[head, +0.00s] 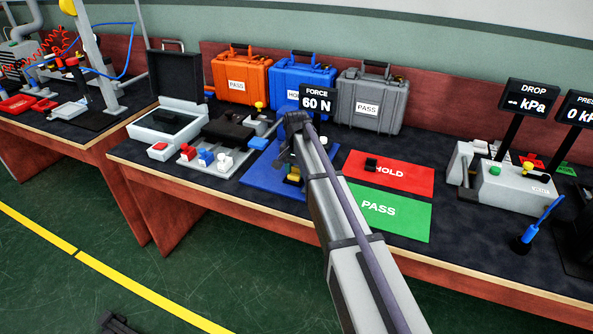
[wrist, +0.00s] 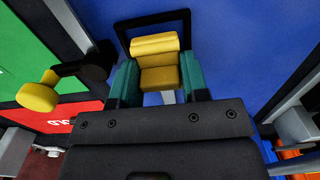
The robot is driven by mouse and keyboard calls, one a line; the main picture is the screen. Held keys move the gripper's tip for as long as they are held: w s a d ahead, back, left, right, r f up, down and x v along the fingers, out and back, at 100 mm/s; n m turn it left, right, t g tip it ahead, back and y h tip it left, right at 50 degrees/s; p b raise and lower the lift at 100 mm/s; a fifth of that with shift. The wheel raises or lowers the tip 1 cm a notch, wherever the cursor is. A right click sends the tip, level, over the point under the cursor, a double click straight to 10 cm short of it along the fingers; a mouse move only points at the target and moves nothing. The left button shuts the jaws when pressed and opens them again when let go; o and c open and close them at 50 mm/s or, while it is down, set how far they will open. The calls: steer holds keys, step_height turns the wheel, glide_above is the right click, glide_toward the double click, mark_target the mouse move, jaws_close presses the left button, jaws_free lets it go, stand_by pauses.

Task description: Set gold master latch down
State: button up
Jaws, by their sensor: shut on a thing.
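The gold master latch (wrist: 158,72) is a yellow block between the two teal fingers of my gripper (wrist: 158,84) in the wrist view. The gripper is shut on it. A black square frame (wrist: 184,20) shows around and beyond the latch, over the blue mat (wrist: 230,45); whether the latch touches anything below I cannot tell. In the head view, a gold bit (head: 293,178) shows beside my arm, over the blue mat (head: 263,172). My arm hides most of the gripper there.
A red HOLD mat (head: 410,174) with a black piece (head: 371,165) and a green PASS mat (head: 400,218) lie to the right. Orange (head: 241,80), blue (head: 301,84) and grey (head: 370,101) cases line the back. A yellow knob (wrist: 38,97) shows left.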

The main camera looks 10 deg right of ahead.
steer(key=shift+f, duration=0.35)
steer(key=shift+r, duration=0.1)
steer(key=o, duration=0.9)
steer(key=shift+s, duration=0.1)
